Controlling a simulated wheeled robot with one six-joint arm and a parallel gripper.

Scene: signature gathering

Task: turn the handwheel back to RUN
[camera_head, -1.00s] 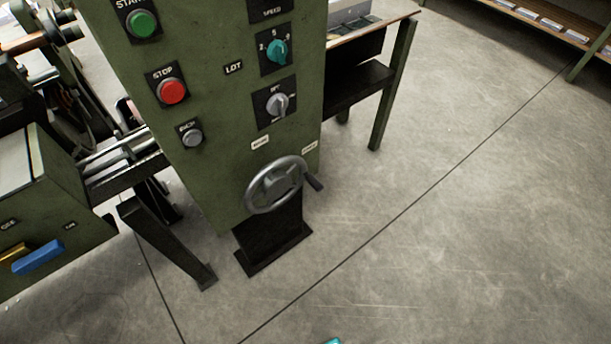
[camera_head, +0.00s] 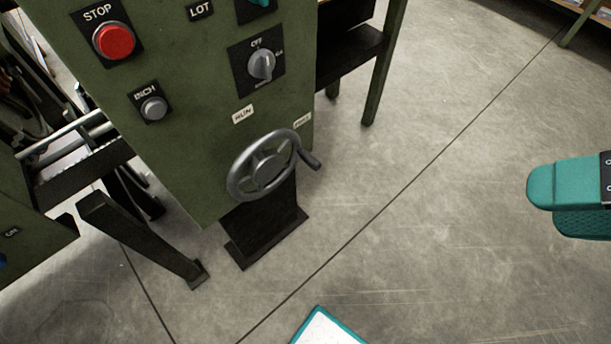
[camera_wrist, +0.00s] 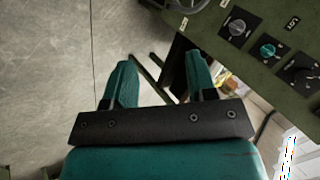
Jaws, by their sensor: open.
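The grey handwheel (camera_head: 264,167) is mounted low on the front of the green machine panel in the head view. Its crank handle (camera_head: 309,160) points right, toward a small label (camera_head: 302,121) that is too small to read. The RUN label (camera_head: 243,113) is above the wheel to the left. Part of the wheel also shows at the top of the wrist view (camera_wrist: 186,5). My gripper (camera_wrist: 160,80) has two teal fingers, spread apart with nothing between them. In the head view, a teal part of my arm is at the right edge, well away from the wheel.
The green panel (camera_head: 190,90) carries a red STOP button (camera_head: 114,41), a grey INCH button (camera_head: 153,108) and a grey selector knob (camera_head: 261,64). A black foot (camera_head: 262,240) stands under the panel. Concrete floor (camera_head: 430,230) to the right is open. A dark shelf frame (camera_head: 350,62) stands behind.

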